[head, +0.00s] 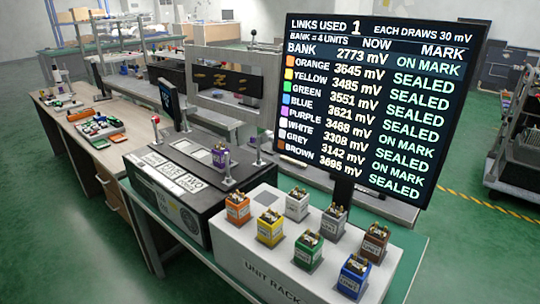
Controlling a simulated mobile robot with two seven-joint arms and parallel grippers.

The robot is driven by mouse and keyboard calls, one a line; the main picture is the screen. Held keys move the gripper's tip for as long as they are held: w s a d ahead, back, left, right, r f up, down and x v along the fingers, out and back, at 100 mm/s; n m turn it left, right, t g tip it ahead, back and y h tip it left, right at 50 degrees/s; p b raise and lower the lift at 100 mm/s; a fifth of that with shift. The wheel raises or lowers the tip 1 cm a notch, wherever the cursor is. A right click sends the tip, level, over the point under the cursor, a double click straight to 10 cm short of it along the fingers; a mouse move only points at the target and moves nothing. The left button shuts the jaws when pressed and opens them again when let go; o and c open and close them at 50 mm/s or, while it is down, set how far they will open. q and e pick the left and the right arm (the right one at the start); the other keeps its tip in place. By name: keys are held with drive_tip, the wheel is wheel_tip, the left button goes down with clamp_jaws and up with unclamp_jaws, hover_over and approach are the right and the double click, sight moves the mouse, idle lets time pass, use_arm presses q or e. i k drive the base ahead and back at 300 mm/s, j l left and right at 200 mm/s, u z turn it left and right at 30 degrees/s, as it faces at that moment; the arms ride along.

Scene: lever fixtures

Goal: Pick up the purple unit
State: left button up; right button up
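The purple unit (220,156) is a small purple block with metal terminals on top. It stands upright on the top of the black lever box (170,190), near its back right, between short upright levers with knobs. A lever (228,168) stands close in front of it and another lever (257,150) is to its right. Neither of my grippers is in view, and nothing is seen holding the unit.
A white unit rack (240,262) at front right holds several coloured units. A screen (380,105) behind it lists unit voltages; links used reads 1. Labelled cards (180,178) lie on the box. A wooden bench (95,130) stands to the left.

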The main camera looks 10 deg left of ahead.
sight(218, 160)
drive_tip(key=j+z, duration=0.2)
drive_tip(key=z, duration=0.25)
drive_tip(key=i+j+z, duration=0.1)
drive_tip(key=j+z, duration=0.4)
drive_tip(key=z, duration=0.35)
drive_tip(key=k+j+z, duration=0.2)
drive_tip(key=j, duration=0.15)
drive_tip(key=j+z, duration=0.2)
drive_tip(key=j, duration=0.15)
drive_tip(key=k+j+z, duration=0.2)
drive_tip(key=k+j, duration=0.1)
drive_tip(key=j, duration=0.3)
drive_tip(key=k+j+z, duration=0.15)
drive_tip(key=j, duration=0.2)
drive_tip(key=k+j, duration=0.1)
drive_tip(key=j, duration=0.3)
drive_tip(key=z, duration=0.05)
